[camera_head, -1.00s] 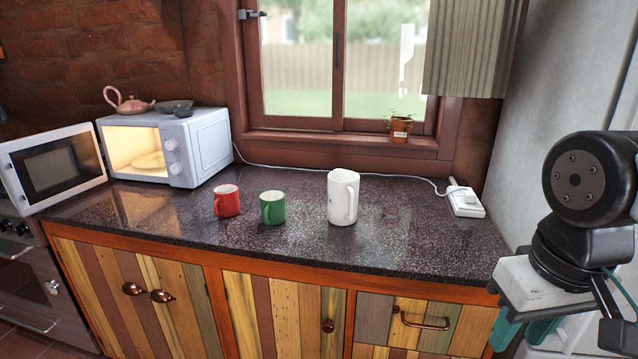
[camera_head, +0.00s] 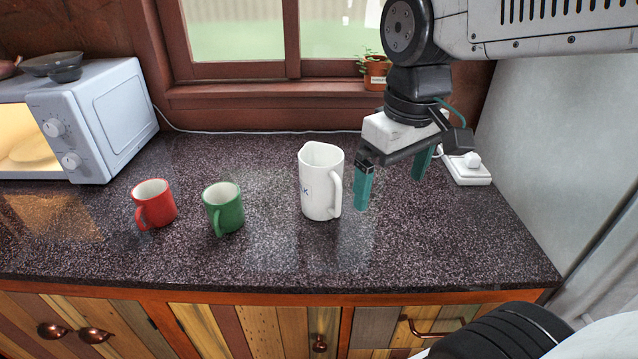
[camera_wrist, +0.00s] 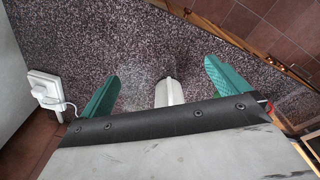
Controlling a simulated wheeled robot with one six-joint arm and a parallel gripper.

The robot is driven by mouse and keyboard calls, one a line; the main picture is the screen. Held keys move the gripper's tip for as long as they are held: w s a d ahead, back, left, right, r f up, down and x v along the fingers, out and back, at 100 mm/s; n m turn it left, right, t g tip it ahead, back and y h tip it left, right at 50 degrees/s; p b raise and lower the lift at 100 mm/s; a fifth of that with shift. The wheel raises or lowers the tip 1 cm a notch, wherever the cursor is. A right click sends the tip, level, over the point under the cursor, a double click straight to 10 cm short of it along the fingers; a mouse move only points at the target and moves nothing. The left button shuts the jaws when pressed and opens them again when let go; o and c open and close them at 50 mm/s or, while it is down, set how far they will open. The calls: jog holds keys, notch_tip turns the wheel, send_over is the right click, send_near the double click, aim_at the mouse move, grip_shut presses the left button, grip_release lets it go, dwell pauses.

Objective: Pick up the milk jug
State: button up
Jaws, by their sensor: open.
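The white milk jug (camera_head: 316,188) stands upright on the dark speckled counter, its handle on the right side. My gripper (camera_head: 392,190) is open and empty, pointing down just to the right of the jug, with its left green finger close to the handle. I cannot tell from the head view whether that finger touches it. In the wrist view a white part of the jug (camera_wrist: 168,92) shows between the open green fingers (camera_wrist: 160,84), partly hidden by the gripper body.
A green mug (camera_head: 224,210) and a red mug (camera_head: 154,206) stand left of the jug. An open microwave (camera_head: 95,120) is at far left. A power strip (camera_head: 468,172) lies at right, near the pale side wall. A potted plant (camera_head: 376,76) is on the windowsill. The front counter is clear.

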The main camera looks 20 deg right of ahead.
jog(key=w+n, duration=0.3)
jog(key=w, duration=0.6)
jog(key=n+g, duration=0.1)
jog(key=n, duration=0.3)
send_near(323, 174)
jog(key=w+d+f, duration=0.2)
jog(key=w+f, duration=0.3)
jog(key=f, duration=0.5)
jog(key=s+f, duration=0.1)
jog(key=f, duration=0.2)
jog(key=shift+a+f, duration=0.1)
jog(key=c, duration=1.2)
